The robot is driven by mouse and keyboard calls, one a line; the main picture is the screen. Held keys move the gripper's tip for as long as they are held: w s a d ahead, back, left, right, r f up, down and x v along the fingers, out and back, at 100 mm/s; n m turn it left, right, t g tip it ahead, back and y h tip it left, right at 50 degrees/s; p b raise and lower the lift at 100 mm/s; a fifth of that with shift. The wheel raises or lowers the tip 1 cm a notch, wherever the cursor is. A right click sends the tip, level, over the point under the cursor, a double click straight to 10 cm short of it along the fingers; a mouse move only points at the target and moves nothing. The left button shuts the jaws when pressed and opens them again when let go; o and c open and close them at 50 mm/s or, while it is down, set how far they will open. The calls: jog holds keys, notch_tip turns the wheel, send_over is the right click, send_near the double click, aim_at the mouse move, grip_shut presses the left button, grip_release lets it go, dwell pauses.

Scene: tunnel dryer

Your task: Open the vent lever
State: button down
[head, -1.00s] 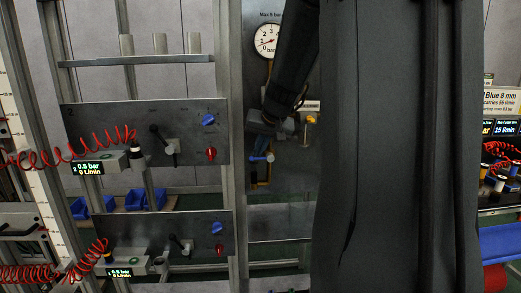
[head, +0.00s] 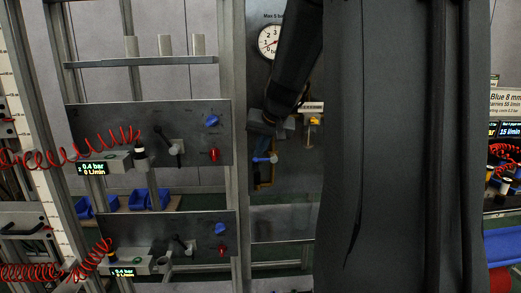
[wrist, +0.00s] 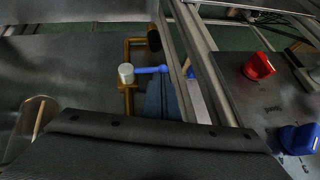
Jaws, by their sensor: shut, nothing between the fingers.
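A blue lever (head: 265,159) sits on brass pipework on the grey panel in the head view. In the wrist view the blue lever (wrist: 150,70) points right from a pale round hub (wrist: 126,74), lying across the pipe. A yellow handle (head: 314,121) is on the same panel, up and to the right. No label shows which is the vent lever. My gripper (head: 262,126) is shut and empty, just above the blue lever in the head view. Its fingertips are dark and hard to make out; a gap to the lever seems to remain.
A round gauge (head: 270,42) is above, partly behind my arm. Left panels (head: 110,118) carry black levers and blue and red knobs. The wrist view shows a red knob (wrist: 258,66), a blue knob (wrist: 299,138) and a metal post (wrist: 205,75) right of the lever.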

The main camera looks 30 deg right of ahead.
jog(key=s+a+r, duration=0.1)
jog(key=s+r, duration=0.1)
jog(key=r, duration=0.4)
jog(key=s+a+r, duration=0.1)
jog(key=s+r, duration=0.1)
jog(key=r, duration=0.4)
jog(key=shift+a+p, duration=0.25)
jog(key=shift+p, duration=0.15)
